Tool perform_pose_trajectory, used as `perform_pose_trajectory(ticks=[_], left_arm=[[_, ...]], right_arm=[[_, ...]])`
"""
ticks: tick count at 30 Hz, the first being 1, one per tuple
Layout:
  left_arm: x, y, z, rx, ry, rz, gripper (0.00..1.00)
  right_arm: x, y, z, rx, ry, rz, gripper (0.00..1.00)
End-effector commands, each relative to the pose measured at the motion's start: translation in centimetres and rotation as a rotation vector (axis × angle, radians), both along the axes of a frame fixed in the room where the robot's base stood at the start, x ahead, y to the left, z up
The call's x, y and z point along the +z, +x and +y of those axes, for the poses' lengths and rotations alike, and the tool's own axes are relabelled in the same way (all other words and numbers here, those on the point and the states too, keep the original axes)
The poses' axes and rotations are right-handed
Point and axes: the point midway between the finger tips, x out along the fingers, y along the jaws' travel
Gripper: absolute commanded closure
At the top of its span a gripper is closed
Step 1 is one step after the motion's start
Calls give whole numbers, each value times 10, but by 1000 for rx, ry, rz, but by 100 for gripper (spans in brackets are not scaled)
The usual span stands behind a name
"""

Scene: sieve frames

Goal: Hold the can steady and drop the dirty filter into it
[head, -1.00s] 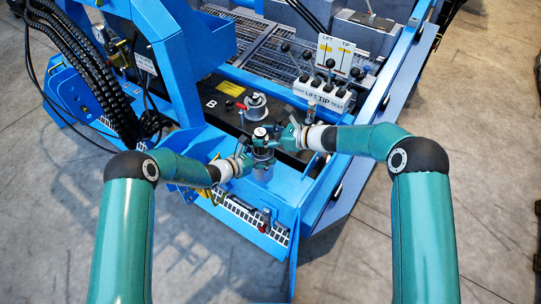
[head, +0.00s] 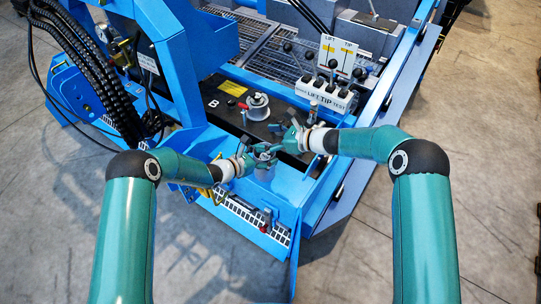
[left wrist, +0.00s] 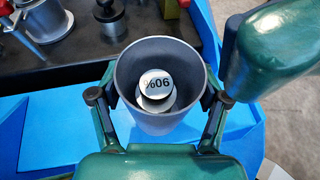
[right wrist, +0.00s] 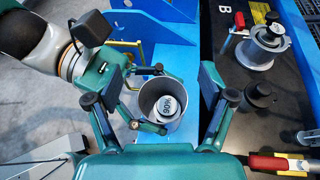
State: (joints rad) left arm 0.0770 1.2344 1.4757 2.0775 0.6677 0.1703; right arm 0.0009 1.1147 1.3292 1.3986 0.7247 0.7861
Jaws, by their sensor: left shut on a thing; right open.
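The grey, open-topped can (left wrist: 150,125) stands upright in the left wrist view, with my left gripper (head: 256,156) shut around its sides. In the right wrist view the filter (right wrist: 168,106) also shows inside the can (right wrist: 143,98). My right gripper (head: 284,138) is open and empty, with its fingers spread above the can. In the head view the can is mostly hidden by the grippers.
Behind the can is a black top marked B, with a metal housing (right wrist: 256,50) and a smaller black-knobbed part (right wrist: 259,95). A red-handled lever (right wrist: 280,163) lies nearby.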

Motion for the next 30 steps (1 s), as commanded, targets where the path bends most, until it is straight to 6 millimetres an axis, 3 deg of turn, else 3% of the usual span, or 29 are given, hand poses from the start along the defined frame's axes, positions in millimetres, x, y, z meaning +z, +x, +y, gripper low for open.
perform_pose_trajectory(ticks=[5,18,24,30], left_arm=[[-1,-1,0,-1,0,1,94],[-1,0,0,0,1,1,94],[0,0,0,0,1,1,94],[0,0,0,0,0,0,94]], right_arm=[[7,-6,-15,-2,1,-1,18],[38,-39,-84,-3,0,-1,18],[44,-47,-98,-1,1,-1,18],[45,-48,-99,0,1,0,18]])
